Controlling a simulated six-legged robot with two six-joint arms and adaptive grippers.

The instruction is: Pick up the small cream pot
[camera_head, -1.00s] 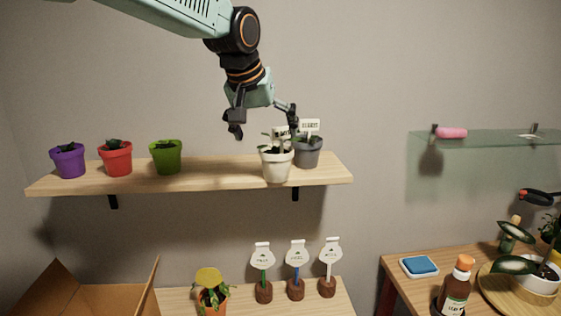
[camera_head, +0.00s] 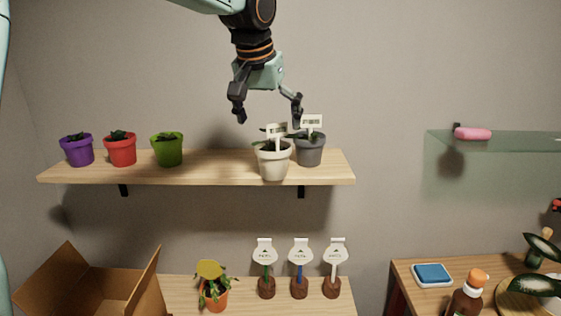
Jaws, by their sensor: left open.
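The small cream pot (camera_head: 274,163) stands upright near the right end of the wooden shelf (camera_head: 215,172), close to its front edge. It holds a plant and a white label. My left gripper (camera_head: 269,115) hangs from above with its fingers spread open, pointing down over the cream pot. It holds nothing, and the fingertips are about level with or above the pot's label. My right gripper is not in view.
A grey pot (camera_head: 310,150) with a label stands close behind the cream pot on its right. Green (camera_head: 167,150), red (camera_head: 121,150) and purple (camera_head: 77,150) pots stand further left. The shelf between green and cream pots is bare. A cardboard box (camera_head: 95,285) is below.

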